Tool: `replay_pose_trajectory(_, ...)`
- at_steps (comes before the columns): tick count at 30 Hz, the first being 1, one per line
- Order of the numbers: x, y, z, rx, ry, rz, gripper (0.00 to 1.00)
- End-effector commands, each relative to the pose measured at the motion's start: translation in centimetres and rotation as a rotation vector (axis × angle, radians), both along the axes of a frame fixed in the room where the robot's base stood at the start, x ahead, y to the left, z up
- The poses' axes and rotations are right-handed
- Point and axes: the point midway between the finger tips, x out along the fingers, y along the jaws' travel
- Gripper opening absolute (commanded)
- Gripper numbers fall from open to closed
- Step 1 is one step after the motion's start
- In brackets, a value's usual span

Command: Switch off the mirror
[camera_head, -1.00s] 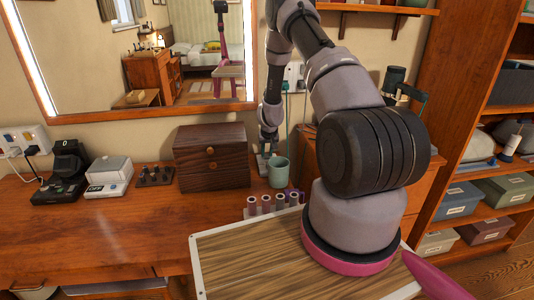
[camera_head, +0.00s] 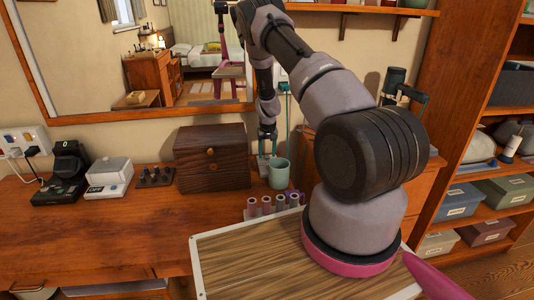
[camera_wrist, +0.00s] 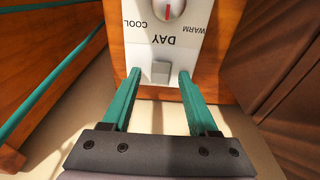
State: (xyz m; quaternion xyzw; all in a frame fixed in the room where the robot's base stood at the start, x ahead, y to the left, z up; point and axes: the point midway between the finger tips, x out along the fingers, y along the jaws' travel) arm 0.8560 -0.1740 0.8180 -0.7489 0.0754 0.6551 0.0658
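In the wrist view a white control panel (camera_wrist: 192,60) on a wooden surface carries a knob with a red mark (camera_wrist: 168,8), the words COOL, WARM and DAY, and a small grey switch (camera_wrist: 160,72). My gripper (camera_wrist: 159,77) is open, its teal fingertips apart on either side of the grey switch, with nothing held. Contact with the panel cannot be told. In the head view my gripper is small, behind the cup, and partly hidden.
A green cup (camera_head: 279,173) and several small purple-topped cylinders (camera_head: 266,205) stand close to my gripper. A brown wooden box (camera_head: 211,158) is just left of it. A scale marked OFF (camera_head: 108,176) and a wall socket plate (camera_head: 25,140) are farther left.

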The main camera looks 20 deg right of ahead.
Motion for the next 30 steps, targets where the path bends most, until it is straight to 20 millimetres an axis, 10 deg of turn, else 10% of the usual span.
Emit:
replay_pose_trajectory(11,0.0,0.0,0.6,0.0,-0.002,0.001,0.6)
replay_pose_trajectory(30,-1.4,0.3,10.4,0.001,0.0,0.0,0.6)
